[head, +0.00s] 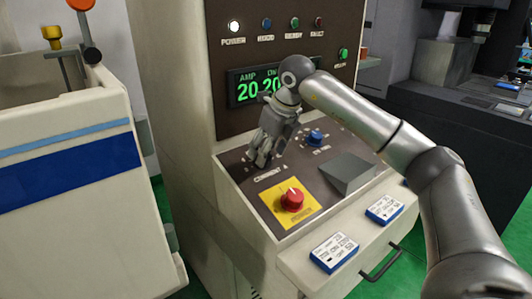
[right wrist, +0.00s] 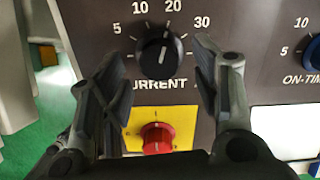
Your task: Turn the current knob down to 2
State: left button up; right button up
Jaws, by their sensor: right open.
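The black current knob (right wrist: 158,54) sits on the dark panel above the word CURRENT in the right wrist view. Its pale pointer mark points up and slightly right, toward 20 on a scale showing 5, 10, 20 and 30. The display (head: 258,86) reads AMP 20; its second reading is partly covered by my arm. My right gripper (head: 262,160) is at the panel, hiding most of the knob in the head view. In the right wrist view its open fingers (right wrist: 160,60) stand on either side of the knob, with gaps. My left gripper is not in view.
Two labelled cards (head: 334,252) lie on the front ledge above a handle.

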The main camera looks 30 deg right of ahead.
jog(key=shift+x, duration=1.05)
jog(key=shift+c, duration=0.2)
jog(key=c, duration=1)
